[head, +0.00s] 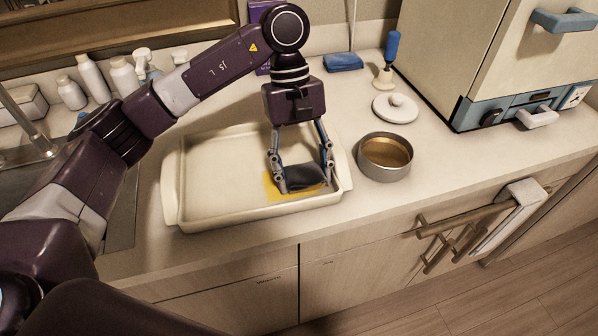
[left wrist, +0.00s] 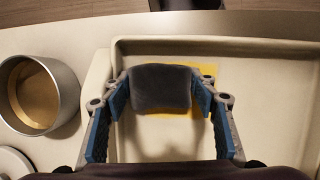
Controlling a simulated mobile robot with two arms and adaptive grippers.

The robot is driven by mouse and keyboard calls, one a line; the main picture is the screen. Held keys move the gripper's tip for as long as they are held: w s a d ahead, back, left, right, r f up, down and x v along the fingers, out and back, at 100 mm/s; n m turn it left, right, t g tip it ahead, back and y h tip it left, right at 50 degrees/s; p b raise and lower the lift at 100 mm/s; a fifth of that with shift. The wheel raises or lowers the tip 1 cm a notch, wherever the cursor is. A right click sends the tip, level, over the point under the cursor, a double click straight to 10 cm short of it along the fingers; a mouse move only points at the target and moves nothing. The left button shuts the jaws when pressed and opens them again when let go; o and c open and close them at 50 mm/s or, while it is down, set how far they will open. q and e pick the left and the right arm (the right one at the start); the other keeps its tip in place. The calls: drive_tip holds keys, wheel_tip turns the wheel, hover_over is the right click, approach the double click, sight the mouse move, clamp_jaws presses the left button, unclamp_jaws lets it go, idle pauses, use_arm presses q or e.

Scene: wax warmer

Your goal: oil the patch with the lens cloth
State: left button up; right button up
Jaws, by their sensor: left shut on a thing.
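The lens cloth, a dark grey pad (head: 304,178), is between the fingers of my left gripper (head: 306,186), which is shut on it. In the left wrist view the cloth (left wrist: 160,88) spans the gap between the fingers (left wrist: 162,100). The yellow patch (head: 273,188) lies on the floor of the cream tray (head: 172,190), near its right end. The cloth is over the patch and hides much of it; I cannot tell if they touch. Yellow edges of the patch (left wrist: 208,70) show around the cloth. My right gripper is not in view.
A round metal pot (head: 385,170) of amber liquid stands close to the tray's right end. Behind it are a white lid (head: 395,108) and a blue-handled brush (head: 391,50). A blue pad (head: 343,62) and several bottles (head: 92,78) stand at the back.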

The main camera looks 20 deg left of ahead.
use_arm(q)
drive_tip(key=shift+r, duration=0.15)
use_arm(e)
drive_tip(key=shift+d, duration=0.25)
use_arm(q)
drive_tip(key=shift+r+p, duration=0.75)
drive_tip(key=shift+r, duration=0.8)
drive_tip(key=shift+r+p, duration=0.75)
drive_tip(key=shift+r, duration=1.1)
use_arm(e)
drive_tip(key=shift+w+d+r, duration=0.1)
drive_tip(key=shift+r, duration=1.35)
